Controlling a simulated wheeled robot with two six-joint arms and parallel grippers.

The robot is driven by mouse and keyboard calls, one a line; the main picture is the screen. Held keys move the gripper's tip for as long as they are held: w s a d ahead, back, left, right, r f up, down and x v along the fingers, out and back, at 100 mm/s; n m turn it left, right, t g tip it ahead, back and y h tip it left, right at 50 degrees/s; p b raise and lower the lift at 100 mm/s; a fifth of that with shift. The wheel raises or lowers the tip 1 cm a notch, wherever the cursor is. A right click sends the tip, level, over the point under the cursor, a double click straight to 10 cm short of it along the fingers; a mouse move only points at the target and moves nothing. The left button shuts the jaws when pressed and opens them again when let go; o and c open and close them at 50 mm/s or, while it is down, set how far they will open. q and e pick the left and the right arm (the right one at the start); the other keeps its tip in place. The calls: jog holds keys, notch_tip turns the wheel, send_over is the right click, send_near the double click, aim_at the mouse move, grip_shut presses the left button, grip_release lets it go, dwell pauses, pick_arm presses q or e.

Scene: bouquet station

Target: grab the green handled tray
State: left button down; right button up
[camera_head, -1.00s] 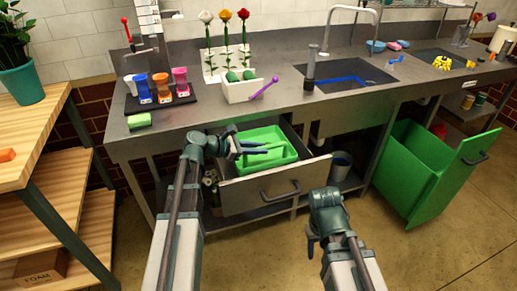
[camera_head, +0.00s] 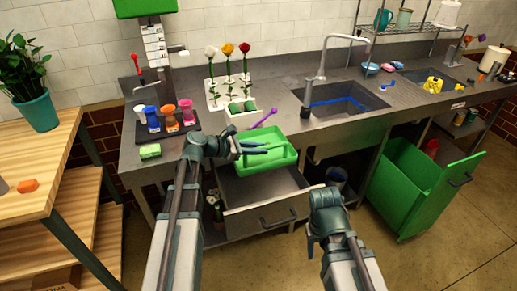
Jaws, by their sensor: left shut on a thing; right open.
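The green tray (camera_head: 284,158) is in the head view, raised above the open drawer. My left gripper (camera_head: 262,148) is shut on the tray at its left side. The exact grip on its handle is too small to make out. The drawer (camera_head: 270,208) below stands pulled out, and its visible inside looks empty. My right gripper (camera_head: 314,246) is open and empty, low in front of the drawer's right end.
The steel counter (camera_head: 300,130) above holds a rack of roses (camera_head: 230,92), colored cups (camera_head: 169,117) and a green sponge (camera_head: 150,151). A green pull-out bin (camera_head: 410,190) stands open at the right. A wooden shelf (camera_head: 50,160) is at the left.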

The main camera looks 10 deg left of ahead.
pick_arm(q)
notch_tip(320, 180, up, 8)
jog(key=p, duration=0.7)
jog(key=shift+r, duration=0.1)
